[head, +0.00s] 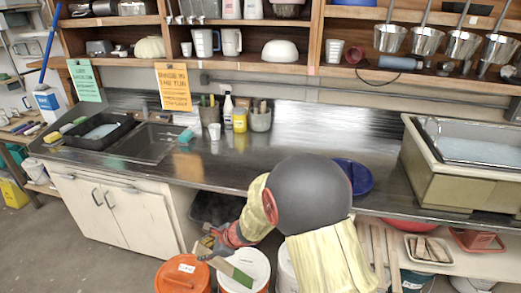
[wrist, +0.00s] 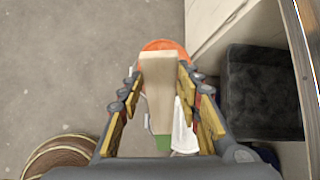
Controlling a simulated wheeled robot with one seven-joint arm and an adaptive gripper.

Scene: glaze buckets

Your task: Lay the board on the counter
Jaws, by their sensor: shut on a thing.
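My gripper (head: 217,246) is low in front of the counter, above the lidded buckets. In the wrist view my gripper (wrist: 158,92) is shut on a pale wooden board (wrist: 158,75), which lies between its fingers. The board seems to have a green end (wrist: 163,143), pointing toward the bottom of that view. In the head view the board (head: 224,266) slants down to the right below the fingers, partly hidden by them. The counter (head: 300,125) is a long dark metal top, higher than the board and apart from it.
An orange-lidded bucket (head: 182,275) and a white-lidded bucket (head: 245,268) stand below. Shelves hang above.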

